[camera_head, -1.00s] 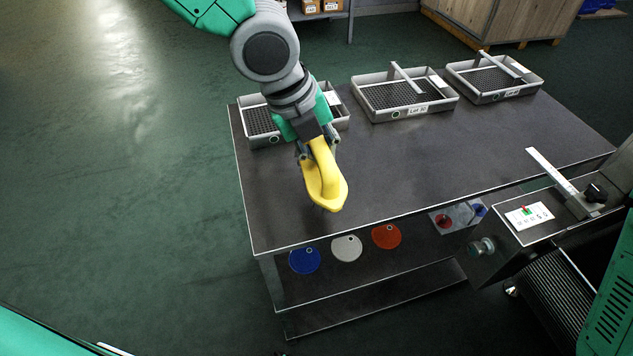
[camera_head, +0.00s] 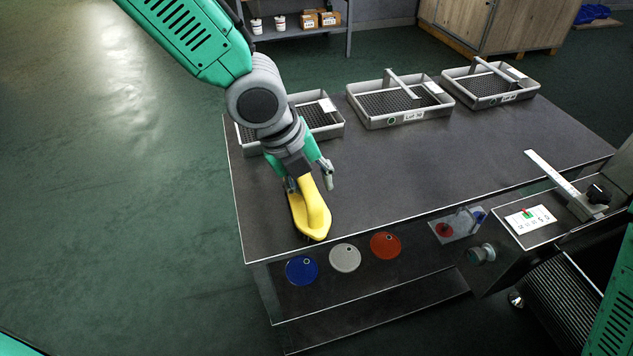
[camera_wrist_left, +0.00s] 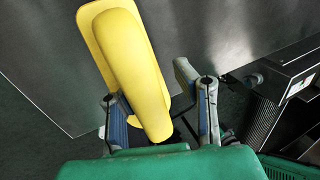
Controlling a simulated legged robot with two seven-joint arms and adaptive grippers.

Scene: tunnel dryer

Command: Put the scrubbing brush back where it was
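The yellow scrubbing brush (camera_head: 312,212) is at the front left part of the dark table top (camera_head: 400,170), its near end close to the front edge. My left gripper (camera_head: 309,185) is over the brush's far end with its fingers spread. In the left wrist view the brush (camera_wrist_left: 135,70) lies by the left finger, and a gap separates it from the right finger. The bristles are hidden beneath the yellow body. My right gripper is out of view.
Three grey mesh trays, left (camera_head: 334,130), middle (camera_head: 372,122) and right (camera_head: 478,101), stand along the table's back. Blue (camera_head: 301,270), white (camera_head: 345,258) and red (camera_head: 386,245) discs sit below the front edge. A machine (camera_head: 545,225) stands at the right. The table's middle is clear.

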